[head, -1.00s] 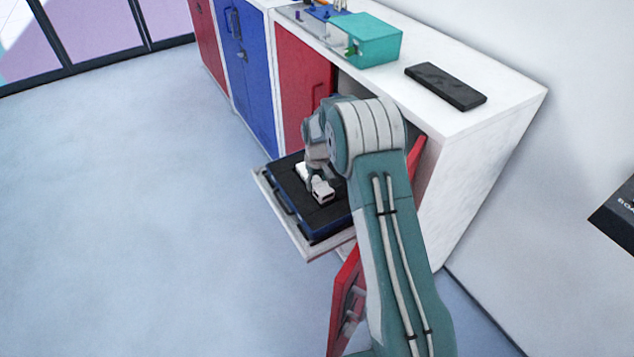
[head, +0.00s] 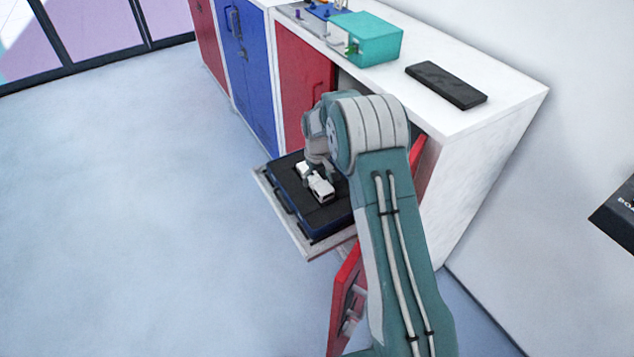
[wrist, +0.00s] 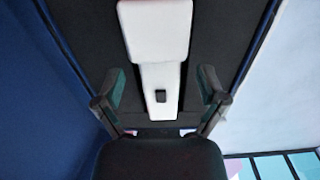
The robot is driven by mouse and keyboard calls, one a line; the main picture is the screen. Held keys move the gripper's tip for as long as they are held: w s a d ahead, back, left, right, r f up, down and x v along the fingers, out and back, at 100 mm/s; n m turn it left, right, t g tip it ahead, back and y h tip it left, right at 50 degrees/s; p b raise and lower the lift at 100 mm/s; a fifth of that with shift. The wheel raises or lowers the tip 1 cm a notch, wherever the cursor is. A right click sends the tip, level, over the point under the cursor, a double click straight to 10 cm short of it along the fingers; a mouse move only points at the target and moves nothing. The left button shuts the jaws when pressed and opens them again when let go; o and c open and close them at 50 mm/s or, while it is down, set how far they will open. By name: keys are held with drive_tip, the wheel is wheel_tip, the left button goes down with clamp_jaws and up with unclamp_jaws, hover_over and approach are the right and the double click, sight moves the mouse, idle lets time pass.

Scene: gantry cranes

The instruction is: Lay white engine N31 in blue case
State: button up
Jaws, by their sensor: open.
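The white engine (head: 321,189) lies on the black inside of the blue case (head: 311,231), which sits on a pulled-out drawer or shelf of the cabinet. In the wrist view the engine (wrist: 158,62) is a white block with a narrower part and a small dark square. My gripper (wrist: 162,88) is open, with one finger on each side of the engine's narrow part and gaps visible between. In the head view my gripper (head: 318,172) is over the engine and partly hidden by my arm.
An open red door (head: 345,300) hangs below the drawer (head: 290,229). The white cabinet top (head: 500,95) carries a teal box (head: 370,40) and a black slab (head: 446,85). Red and blue closed doors stand to the left. The floor at left is clear.

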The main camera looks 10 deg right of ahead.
sight(317, 182)
drive_tip(key=s+r+t, duration=0.1)
drive_tip(key=s+r, duration=0.3)
drive_tip(key=r, duration=0.7)
drive_tip(key=s+r+t, duration=0.1)
drive_tip(key=s+r, duration=0.3)
drive_tip(key=r, duration=0.7)
drive_tip(key=s+r+m+t, duration=0.1)
drive_tip(key=s+r, duration=0.3)
drive_tip(key=s, duration=0.5)
drive_tip(key=s+r+m+t, duration=0.1)
drive_tip(key=s+r+m, duration=0.1)
drive_tip(key=s+r, duration=0.5)
drive_tip(key=s+f+t, duration=0.1)
drive_tip(key=s+f, duration=0.3)
drive_tip(key=s, duration=0.8)
drive_tip(key=shift+s+m+t, duration=0.3)
drive_tip(key=shift+s, duration=0.05)
